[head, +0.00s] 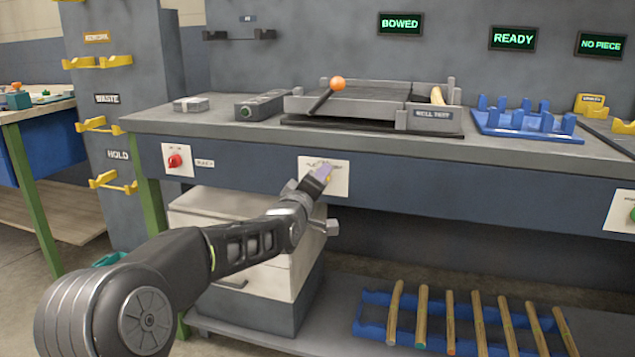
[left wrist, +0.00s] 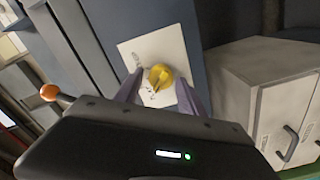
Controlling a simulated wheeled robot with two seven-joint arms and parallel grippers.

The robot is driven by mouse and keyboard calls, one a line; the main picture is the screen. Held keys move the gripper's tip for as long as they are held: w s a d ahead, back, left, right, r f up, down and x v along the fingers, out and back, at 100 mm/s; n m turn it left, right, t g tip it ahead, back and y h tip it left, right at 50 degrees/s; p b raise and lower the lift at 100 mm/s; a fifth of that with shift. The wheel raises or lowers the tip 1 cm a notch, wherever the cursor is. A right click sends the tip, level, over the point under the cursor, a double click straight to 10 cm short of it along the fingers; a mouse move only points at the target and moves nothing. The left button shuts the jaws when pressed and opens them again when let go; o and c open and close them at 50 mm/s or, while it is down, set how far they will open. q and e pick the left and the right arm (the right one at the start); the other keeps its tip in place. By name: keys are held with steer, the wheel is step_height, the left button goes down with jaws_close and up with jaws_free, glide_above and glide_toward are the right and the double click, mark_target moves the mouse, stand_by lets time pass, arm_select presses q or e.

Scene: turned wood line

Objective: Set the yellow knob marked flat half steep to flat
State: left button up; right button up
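The yellow knob (left wrist: 160,77) sits on a white plate (left wrist: 170,47) with small dark markings, too small to read. In the head view the plate (head: 340,184) is on the bench's front panel, and my gripper covers most of the knob. My left gripper (head: 323,174) is at the plate. In the left wrist view its two purple-grey fingers are apart, one on each side of the knob, with a small gap visible on both sides. Which mark the knob points to I cannot tell. My right gripper is in neither view.
A red knob (head: 174,160) on its own plate is further left on the panel. An orange-tipped lever (head: 337,84) stands on the bench top above. A white drawer cabinet (head: 240,215) stands below, and a blue rack (head: 375,299) of wooden rods lies lower right.

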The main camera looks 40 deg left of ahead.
arm_select(q)
steer(key=shift+o, duration=0.5)
steer(key=p+v, duration=0.1)
steer(key=v, duration=0.6)
steer(key=shift+s+d, duration=0.15)
steer(key=shift+s, duration=0.25)
